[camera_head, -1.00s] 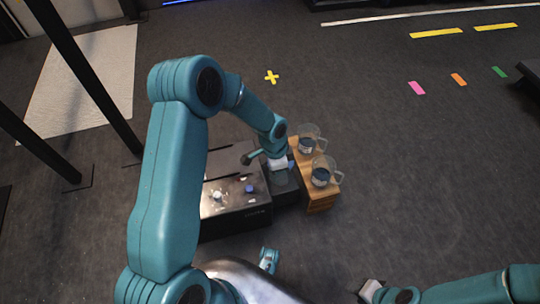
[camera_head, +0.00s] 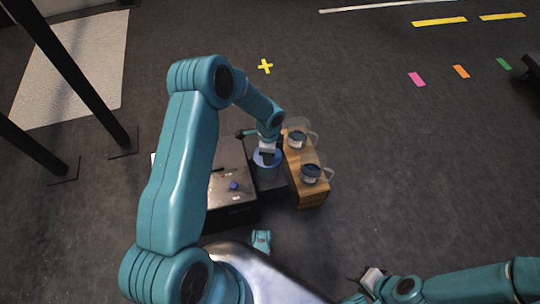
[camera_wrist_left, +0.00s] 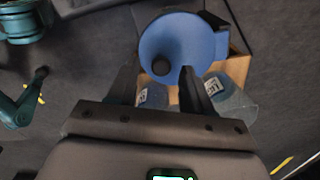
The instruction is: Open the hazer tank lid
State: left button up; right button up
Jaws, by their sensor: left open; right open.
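The black hazer (camera_head: 232,211) stands on the floor, partly hidden behind my left arm. At its right side is a blue round part (camera_head: 266,168) that looks like the tank lid. My left gripper (camera_head: 267,156) points down over it, open. In the left wrist view, the blue disc (camera_wrist_left: 185,38) with a dark round knob (camera_wrist_left: 161,66) shows just beyond the spread fingers (camera_wrist_left: 160,84). The knob lies between them in the picture, but I cannot tell if they touch it. My right gripper (camera_head: 366,281) is open and empty at the bottom, away from the hazer.
A wooden crate (camera_head: 312,197) right of the tank carries two clear, labelled jugs, one at the back (camera_head: 297,141) and one in front (camera_head: 311,174). A blue knob (camera_head: 234,186) is on the hazer's top. Dark posts stand at left.

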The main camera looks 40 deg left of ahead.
pick_arm(q)
jog(key=shift+f, duration=0.6)
grip_shut()
